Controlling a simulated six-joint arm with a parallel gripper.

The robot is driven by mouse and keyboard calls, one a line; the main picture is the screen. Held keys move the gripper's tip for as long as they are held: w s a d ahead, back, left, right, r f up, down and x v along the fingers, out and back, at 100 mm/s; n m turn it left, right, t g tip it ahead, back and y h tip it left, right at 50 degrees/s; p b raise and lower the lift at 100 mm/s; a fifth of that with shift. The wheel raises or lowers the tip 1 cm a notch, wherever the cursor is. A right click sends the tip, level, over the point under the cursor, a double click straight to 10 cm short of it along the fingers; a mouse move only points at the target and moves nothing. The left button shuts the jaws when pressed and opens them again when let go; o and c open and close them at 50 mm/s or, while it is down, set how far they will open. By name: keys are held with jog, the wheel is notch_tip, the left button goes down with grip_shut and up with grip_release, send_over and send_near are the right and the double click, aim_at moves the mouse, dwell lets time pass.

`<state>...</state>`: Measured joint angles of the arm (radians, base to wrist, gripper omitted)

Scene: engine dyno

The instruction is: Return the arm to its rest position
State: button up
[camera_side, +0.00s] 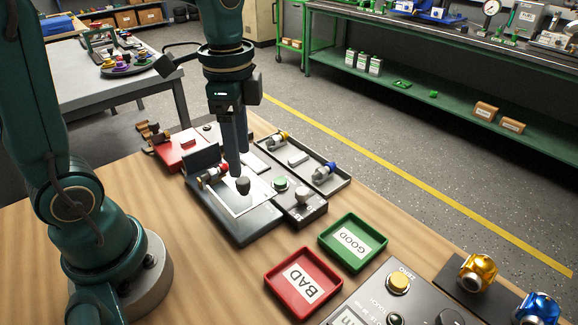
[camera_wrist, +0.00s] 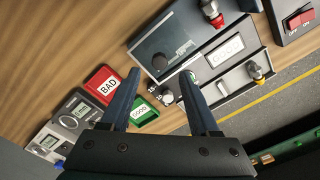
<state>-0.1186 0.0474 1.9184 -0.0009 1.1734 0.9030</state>
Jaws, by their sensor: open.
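My gripper (camera_side: 237,160) points down over the grey test fixture (camera_side: 245,226) in the side view. In the wrist view its two dark fingers (camera_wrist: 159,74) are spread apart with nothing between them. The exact gap cannot be told.
A red BAD tray (camera_side: 276,288) and a green GOOD tray (camera_side: 371,263) lie on the wooden bench, both empty. A tray with injector-like parts (camera_side: 343,185), a button box (camera_side: 312,208) and a red device (camera_side: 178,157) stand around the fixture. A gauge unit (camera_side: 375,306) is at the front.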

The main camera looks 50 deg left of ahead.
jog(key=shift+r, duration=0.1)
jog(key=s+d+r+n+t, duration=0.2)
jog(key=s+n+t, duration=0.3)
jog(key=n, duration=0.4)
jog(key=shift+s+d+t, duration=0.3)
jog(key=shift+s, duration=0.55)
